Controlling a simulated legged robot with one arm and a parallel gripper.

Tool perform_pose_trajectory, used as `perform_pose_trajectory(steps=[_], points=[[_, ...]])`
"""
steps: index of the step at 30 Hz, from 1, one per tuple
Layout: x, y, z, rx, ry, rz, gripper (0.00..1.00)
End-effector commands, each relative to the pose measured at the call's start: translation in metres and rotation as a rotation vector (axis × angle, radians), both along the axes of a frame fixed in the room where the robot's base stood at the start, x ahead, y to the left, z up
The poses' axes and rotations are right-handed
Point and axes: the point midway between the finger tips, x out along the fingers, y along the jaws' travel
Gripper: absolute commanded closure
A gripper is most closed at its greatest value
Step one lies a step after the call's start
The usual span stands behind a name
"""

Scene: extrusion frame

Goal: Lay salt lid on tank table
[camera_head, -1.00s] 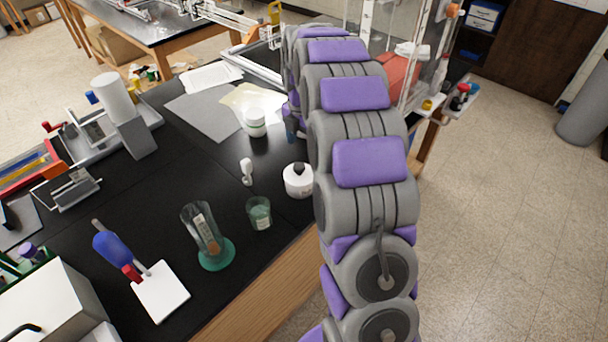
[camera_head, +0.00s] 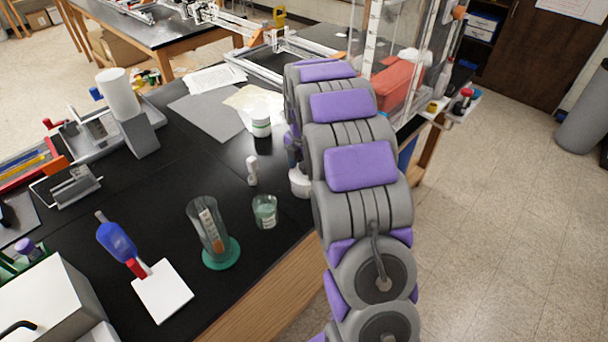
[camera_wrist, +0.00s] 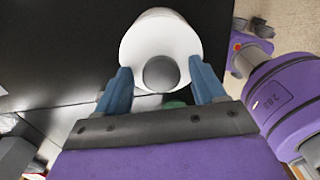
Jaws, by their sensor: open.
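A white round jar (camera_head: 299,184) stands near the right edge of the black tabletop (camera_head: 180,220), mostly hidden by my arm in the head view. In the wrist view a white round body, which I take to be its lid (camera_wrist: 135,45), has a grey round knob (camera_wrist: 161,74) on it. My gripper (camera_wrist: 161,82) is open, its two blue fingers on either side of the knob. I see no clear grip, and cannot tell whether the fingers touch the white surface. The gripper is hidden behind my arm in the head view.
A clear tank (camera_head: 408,65) stands at the back right. Bare black tabletop lies left of the small bottle.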

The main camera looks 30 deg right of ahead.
Motion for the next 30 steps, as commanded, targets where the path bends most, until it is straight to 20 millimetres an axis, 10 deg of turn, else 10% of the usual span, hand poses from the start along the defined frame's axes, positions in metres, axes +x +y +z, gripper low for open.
perform_pose_trajectory(steps=[22,30], points=[[0.0002,-0.0020,-0.0010,0.002,0.002,-0.001,0.94],[0.0004,-0.0051,0.0010,0.006,0.000,-0.001,0.95]])
